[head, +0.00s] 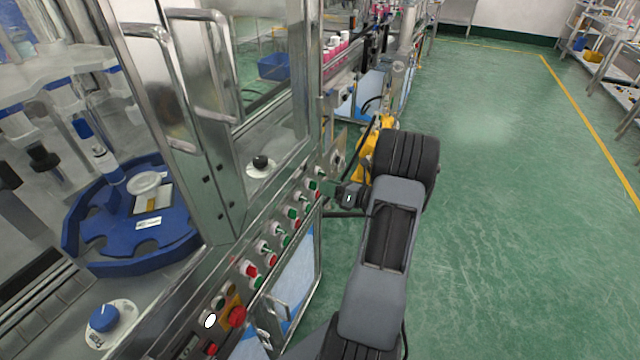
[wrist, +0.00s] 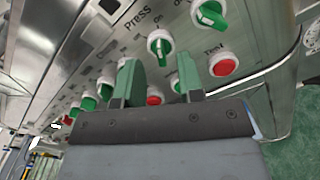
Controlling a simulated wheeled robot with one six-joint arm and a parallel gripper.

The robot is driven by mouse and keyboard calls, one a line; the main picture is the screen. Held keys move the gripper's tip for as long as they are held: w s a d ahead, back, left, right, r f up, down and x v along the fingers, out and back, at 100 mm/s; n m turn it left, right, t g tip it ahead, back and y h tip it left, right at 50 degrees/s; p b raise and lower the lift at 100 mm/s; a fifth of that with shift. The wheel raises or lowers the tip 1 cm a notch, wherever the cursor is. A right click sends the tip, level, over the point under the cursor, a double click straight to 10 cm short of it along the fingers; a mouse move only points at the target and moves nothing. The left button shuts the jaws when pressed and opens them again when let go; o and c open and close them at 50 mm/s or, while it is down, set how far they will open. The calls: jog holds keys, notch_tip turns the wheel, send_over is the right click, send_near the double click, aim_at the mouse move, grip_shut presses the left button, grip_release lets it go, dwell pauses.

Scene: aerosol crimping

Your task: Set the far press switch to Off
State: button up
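A green rotary switch (wrist: 160,46) with a pale pointer line sits on the metal panel beside the printed word PRESS in the wrist view. Another green rotary switch (wrist: 209,15) is at the upper right. I cannot tell for certain which one is the far press switch. My gripper (wrist: 158,62) has two green fingers set apart, with nothing held between them. The first switch lies just beyond the gap between the fingertips; contact cannot be judged. In the head view my gripper (head: 332,188) is at the far end of the panel, partly hidden by my wrist.
Red buttons (wrist: 222,65) and several more green switches line the panel. In the head view a red emergency knob (head: 236,316) is at its near end. A glass-doored machine with metal handles (head: 205,70) rises to the left. Green floor (head: 500,230) is clear at right.

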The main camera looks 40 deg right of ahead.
aim_at(314, 185)
jog(key=shift+x, duration=1.6)
grip_shut()
